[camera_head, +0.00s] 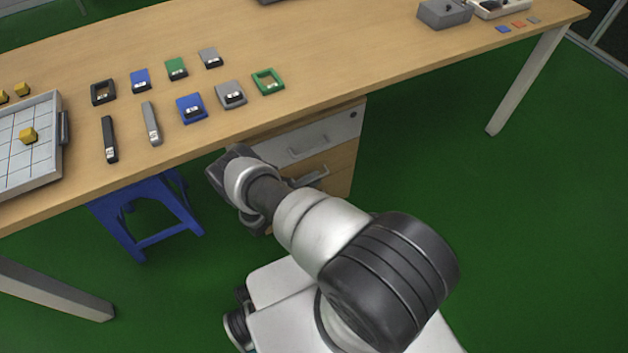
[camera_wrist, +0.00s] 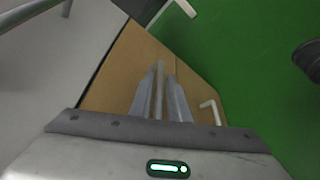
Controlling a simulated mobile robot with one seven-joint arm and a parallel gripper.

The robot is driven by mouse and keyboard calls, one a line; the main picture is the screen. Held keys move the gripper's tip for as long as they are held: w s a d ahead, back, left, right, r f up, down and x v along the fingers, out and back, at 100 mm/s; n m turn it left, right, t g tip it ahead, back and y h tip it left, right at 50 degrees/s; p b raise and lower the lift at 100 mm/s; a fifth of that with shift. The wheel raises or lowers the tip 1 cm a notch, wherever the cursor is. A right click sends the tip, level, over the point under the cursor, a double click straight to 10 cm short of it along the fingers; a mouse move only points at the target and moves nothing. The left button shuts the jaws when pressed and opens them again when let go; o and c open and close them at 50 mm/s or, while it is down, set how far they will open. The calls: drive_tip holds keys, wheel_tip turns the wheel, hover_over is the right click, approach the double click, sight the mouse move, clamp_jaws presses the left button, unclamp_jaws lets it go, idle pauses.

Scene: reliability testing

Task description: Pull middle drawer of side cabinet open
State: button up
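The side cabinet (camera_head: 342,172) stands under the table, with a pale top drawer (camera_head: 325,133) and wood-coloured fronts below. The middle drawer's handle (camera_head: 312,177) shows beside my wrist in the head view; my arm covers much of this drawer and the lower front. In the wrist view, my gripper (camera_wrist: 165,98) has its two fingers close together, one on each side of the middle handle bar (camera_wrist: 158,75), and looks shut on it. The middle drawer front (camera_wrist: 122,68) lies behind the fingers. Any gap at this drawer is hidden.
The top drawer's handle (camera_head: 308,146) is just above my wrist. A lower handle (camera_wrist: 211,110) is right of the fingers in the wrist view. The table (camera_head: 380,60) overhangs the cabinet. A blue stool (camera_head: 150,215) stands left. Green floor (camera_head: 530,240) is clear on the right.

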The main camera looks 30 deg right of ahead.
drive_tip(key=shift+w+d, duration=0.1)
drive_tip(key=shift+d, duration=0.3)
clamp_jaws()
drive_tip(key=shift+a, duration=0.1)
idle(1.1)
